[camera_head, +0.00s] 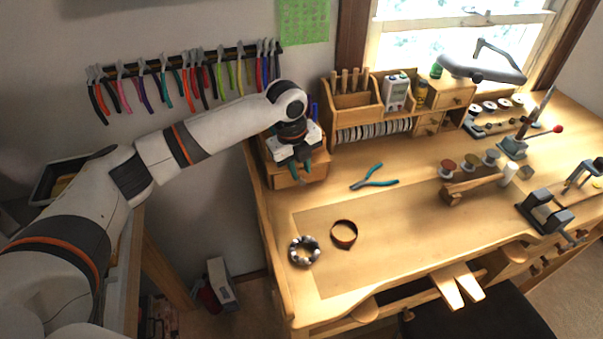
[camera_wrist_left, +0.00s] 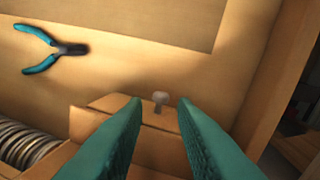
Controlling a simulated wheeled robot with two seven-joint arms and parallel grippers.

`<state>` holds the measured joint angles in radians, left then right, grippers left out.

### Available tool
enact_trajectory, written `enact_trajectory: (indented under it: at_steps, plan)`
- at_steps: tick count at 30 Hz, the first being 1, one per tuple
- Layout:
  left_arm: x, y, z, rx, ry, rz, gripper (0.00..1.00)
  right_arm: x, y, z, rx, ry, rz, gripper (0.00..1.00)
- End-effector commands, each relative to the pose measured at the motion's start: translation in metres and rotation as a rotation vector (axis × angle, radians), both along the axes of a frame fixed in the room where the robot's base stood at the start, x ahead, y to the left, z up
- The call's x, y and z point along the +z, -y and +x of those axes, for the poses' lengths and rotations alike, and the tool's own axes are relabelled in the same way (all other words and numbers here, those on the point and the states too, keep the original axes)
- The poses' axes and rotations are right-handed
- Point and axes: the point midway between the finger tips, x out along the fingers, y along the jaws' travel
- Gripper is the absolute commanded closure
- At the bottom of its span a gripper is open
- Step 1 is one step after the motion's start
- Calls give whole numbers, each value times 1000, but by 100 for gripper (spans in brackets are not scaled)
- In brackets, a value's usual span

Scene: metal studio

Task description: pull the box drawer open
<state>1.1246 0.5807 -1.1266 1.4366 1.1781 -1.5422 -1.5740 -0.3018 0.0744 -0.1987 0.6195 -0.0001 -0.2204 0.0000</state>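A small wooden box (camera_head: 312,172) stands at the back left of the workbench. In the left wrist view the box front (camera_wrist_left: 105,103) carries a pale grey knob (camera_wrist_left: 159,98). My left gripper (camera_head: 301,172) is over the box in the head view, its teal fingers pointing down. In the left wrist view my left gripper (camera_wrist_left: 158,108) is open, with the knob seen in the gap between the fingertips. I cannot tell whether the fingers are level with the knob. No contact with it shows. My arm hides part of the box in the head view. My right gripper is not in view.
Teal-handled pliers (camera_head: 374,178) lie right of the box; they also show in the left wrist view (camera_wrist_left: 52,48). A wooden organizer (camera_head: 357,103) stands behind. A bracelet (camera_head: 304,251) and a brown ring (camera_head: 344,234) lie nearer. The bench between is clear.

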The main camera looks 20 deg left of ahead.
Motion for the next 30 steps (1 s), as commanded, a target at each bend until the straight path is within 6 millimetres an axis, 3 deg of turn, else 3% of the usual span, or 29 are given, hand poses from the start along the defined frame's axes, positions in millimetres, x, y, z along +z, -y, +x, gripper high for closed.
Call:
enact_trajectory:
  at_steps: [7, 18, 23, 30]
  plan:
    - [-31, 3, 3, 1, -2, 0, 75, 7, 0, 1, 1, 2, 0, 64]
    - [-37, 3, 4, 0, 1, 1, 75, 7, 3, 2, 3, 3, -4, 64]
    - [-37, 3, 4, 1, 1, 1, 100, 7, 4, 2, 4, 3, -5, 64]
    - [-36, 4, 3, 0, 0, 1, 100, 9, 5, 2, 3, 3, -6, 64]
